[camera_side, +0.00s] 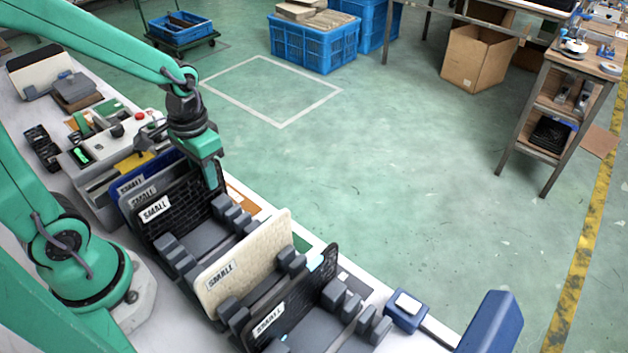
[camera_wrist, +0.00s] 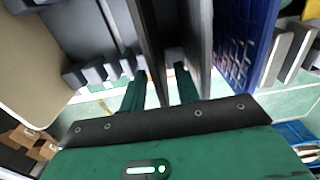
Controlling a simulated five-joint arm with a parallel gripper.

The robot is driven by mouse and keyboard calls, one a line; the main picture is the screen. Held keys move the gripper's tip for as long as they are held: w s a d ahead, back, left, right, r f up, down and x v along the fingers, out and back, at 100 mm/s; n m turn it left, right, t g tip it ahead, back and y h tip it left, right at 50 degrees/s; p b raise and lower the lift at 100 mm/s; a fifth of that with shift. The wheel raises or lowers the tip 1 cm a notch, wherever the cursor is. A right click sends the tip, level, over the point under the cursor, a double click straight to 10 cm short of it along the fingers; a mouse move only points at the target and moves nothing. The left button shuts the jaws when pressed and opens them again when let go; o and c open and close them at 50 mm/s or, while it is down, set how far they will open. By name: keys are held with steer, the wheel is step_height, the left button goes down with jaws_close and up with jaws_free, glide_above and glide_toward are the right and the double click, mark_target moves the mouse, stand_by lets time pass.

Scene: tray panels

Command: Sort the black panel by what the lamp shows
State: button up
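A black panel (camera_side: 180,212) with a white SMALL label stands upright in the grey slotted rack, in front of a grey panel and a blue panel. My gripper (camera_side: 212,172) is down at its upper right edge. In the wrist view, the fingers of my gripper (camera_wrist: 160,92) are apart, on either side of the dark panel edge (camera_wrist: 152,45), with a gap showing beside it. A second black SMALL panel (camera_side: 297,308) stands farther right in the rack. A control box (camera_side: 112,140) has a bright green lit patch (camera_side: 81,155), which may be the lamp, and a red button.
A cream SMALL panel (camera_side: 245,265) stands between the two black panels. The blue panel (camera_wrist: 243,42) stands close to my gripper at the right in the wrist view. A blue block (camera_side: 405,312) lies beyond the rack's right end.

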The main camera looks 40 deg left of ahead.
steer(key=shift+r, duration=0.2)
steer(key=shift+r, duration=3.75)
steer(key=s+d+r+t, duration=0.1)
steer(key=s+r+t, duration=0.3)
steer(key=r+t, duration=0.1)
steer(key=shift+d+r+t, duration=0.25)
steer(key=shift+r+t, duration=0.05)
steer(key=shift+r, duration=0.35)
